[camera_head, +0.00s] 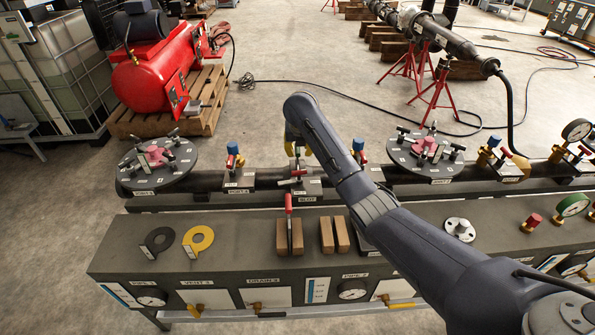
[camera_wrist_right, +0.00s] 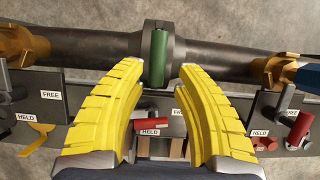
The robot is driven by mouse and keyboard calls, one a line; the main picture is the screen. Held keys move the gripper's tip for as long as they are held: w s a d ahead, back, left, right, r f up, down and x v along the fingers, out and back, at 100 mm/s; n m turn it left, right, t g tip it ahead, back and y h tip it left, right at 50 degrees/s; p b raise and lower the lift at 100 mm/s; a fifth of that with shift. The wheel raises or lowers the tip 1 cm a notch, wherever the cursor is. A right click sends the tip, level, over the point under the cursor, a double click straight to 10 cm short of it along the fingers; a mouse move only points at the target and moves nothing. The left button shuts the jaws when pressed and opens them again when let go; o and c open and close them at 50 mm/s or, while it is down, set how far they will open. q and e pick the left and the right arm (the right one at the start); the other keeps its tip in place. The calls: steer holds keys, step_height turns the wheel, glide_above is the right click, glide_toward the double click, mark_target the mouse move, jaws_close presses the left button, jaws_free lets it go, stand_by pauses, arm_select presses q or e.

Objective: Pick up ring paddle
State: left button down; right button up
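Two flat paddles with round heads and short tabs lie on the bench top at left in the head view: a dark one (camera_head: 148,249) and a yellow one (camera_head: 208,236). Both look like rings at this size, and I cannot tell surely which is the ring paddle. My right gripper (camera_head: 298,150) is above the pipe, behind and right of both paddles. In the right wrist view its yellow fingers (camera_wrist_right: 161,88) are spread apart with nothing between the tips. Beyond them a green piece (camera_wrist_right: 158,58) sits at the pipe's flange joint. My left gripper is out of view.
A red-handled tool (camera_head: 289,215) and wooden blocks (camera_head: 334,236) stand on the bench right of the paddles. A small flange disc (camera_head: 459,229) lies farther right. The pipe (camera_head: 215,182) with round flanged plates runs behind. The bench's left front is clear.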

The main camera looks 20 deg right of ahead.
steer(key=shift+a+x, duration=0.15)
steer(key=shift+x, duration=1.5)
steer(key=shift+a+x, duration=0.2)
steer(key=shift+x, duration=1.45)
jaws_close()
steer(key=shift+r, duration=0.1)
